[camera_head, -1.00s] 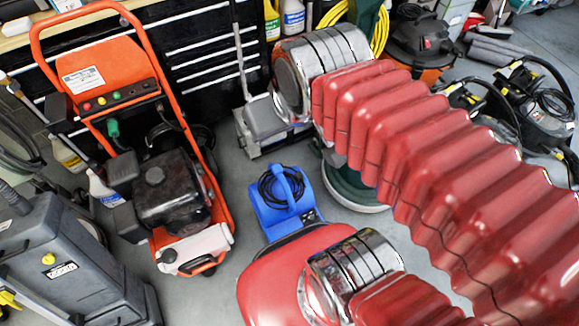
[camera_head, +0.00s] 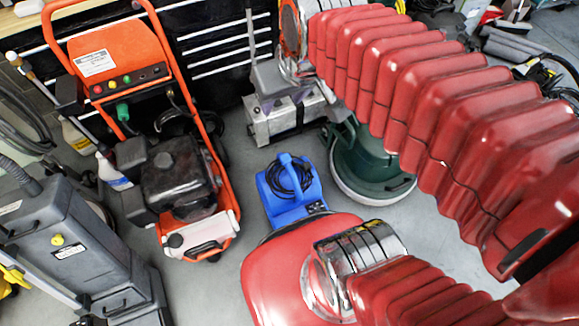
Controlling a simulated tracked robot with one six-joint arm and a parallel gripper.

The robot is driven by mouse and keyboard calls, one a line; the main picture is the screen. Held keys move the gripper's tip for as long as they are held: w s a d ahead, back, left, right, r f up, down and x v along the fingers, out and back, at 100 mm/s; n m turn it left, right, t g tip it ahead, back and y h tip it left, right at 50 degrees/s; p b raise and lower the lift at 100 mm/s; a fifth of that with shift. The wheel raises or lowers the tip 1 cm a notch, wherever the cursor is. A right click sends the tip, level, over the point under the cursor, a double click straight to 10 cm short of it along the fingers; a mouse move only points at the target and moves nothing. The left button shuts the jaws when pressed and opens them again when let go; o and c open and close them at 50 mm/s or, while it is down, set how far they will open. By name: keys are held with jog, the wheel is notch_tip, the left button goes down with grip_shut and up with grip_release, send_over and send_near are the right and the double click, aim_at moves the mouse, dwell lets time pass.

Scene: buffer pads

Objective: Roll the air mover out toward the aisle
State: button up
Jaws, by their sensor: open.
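The blue air mover (camera_head: 287,190) stands on the grey floor near the middle of the view, with a black cord coiled at its handle. My red arm shows at the right and bottom. A rounded red part of my own body covers the floor just in front of the air mover and hides its lower front. My gripper's jaws are not in view, so I see nothing held.
An orange pressure washer (camera_head: 178,186) stands to the left, close to the air mover. A grey floor machine (camera_head: 75,250) is at lower left. A silver-grey unit (camera_head: 285,118) stands behind, and a green round machine (camera_head: 365,165) stands behind right. Bare floor (camera_head: 232,195) lies between washer and air mover.

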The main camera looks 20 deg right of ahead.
jog(key=w+d+f+g, duration=0.1)
jog(key=w+f, duration=0.3)
jog(key=w, duration=0.2)
jog(key=w+d+f, duration=0.1)
jog(key=w+f, duration=0.2)
jog(key=w, duration=0.3)
jog(key=g+y, duration=0.2)
jog(key=g, duration=0.2)
send_over(291, 167)
jog(key=d, duration=0.3)
notch_tip(291, 167, down, 47)
jog(key=shift+w+a+f, duration=0.1)
jog(key=shift+a+f, duration=0.05)
jog(key=shift+a, duration=0.05)
jog(key=shift+f, duration=0.1)
jog(key=shift+a+f, duration=0.45)
jog(key=shift+f, duration=1.75)
jog(key=shift+a+f, duration=0.45)
jog(key=shift+f, duration=1.8)
jog(key=shift+a+f, duration=0.45)
jog(key=shift+f, duration=1.75)
grip_shut()
